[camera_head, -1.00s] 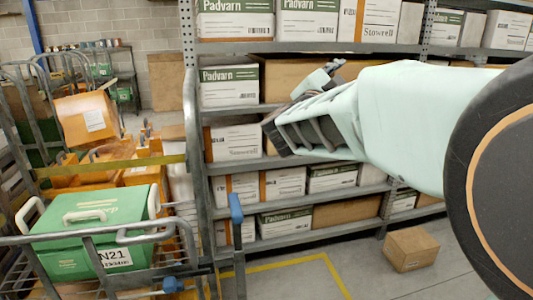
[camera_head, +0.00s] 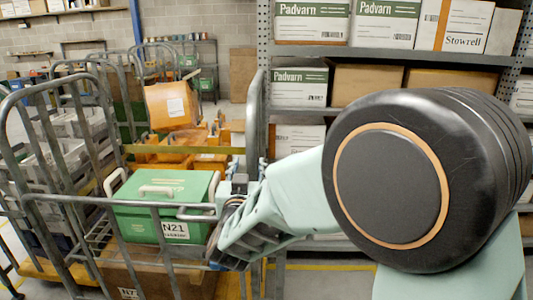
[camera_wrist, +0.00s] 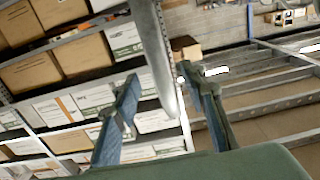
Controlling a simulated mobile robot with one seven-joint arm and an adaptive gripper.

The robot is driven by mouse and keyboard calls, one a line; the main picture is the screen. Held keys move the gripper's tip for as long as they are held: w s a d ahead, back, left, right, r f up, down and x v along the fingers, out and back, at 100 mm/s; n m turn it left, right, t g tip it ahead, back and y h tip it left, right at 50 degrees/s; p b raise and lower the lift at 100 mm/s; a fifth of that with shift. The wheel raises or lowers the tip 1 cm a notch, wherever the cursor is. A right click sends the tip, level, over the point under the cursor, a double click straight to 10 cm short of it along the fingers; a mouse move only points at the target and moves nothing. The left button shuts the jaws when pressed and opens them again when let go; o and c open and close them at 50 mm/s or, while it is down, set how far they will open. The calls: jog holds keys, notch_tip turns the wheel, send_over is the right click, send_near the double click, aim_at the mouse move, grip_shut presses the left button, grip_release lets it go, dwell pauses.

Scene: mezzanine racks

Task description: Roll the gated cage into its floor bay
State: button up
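The gated cage (camera_head: 95,205) is a grey tube-framed trolley at the left of the head view. My gripper (camera_head: 226,232) is at the cage's right front corner, beside the green box. In the wrist view my gripper (camera_wrist: 158,76) has its two fingers apart, with a grey upright tube (camera_wrist: 156,50) showing between them. I cannot tell whether either finger touches the tube. Yellow floor lines (camera_head: 335,267) show beyond my arm; whether they mark the bay is unclear.
A shelf rack (camera_head: 390,55) with boxes stands behind and to the right. More tube frames with crates (camera_head: 65,155) stand at the left. My arm hides much of the floor at right. A grey block wall (camera_head: 190,40) is at the back.

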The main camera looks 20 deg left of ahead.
aim_at(251, 157)
jog(key=p+x, duration=0.1)
jog(key=x, duration=0.5)
jog(key=shift+w, duration=0.35)
grip_shut()
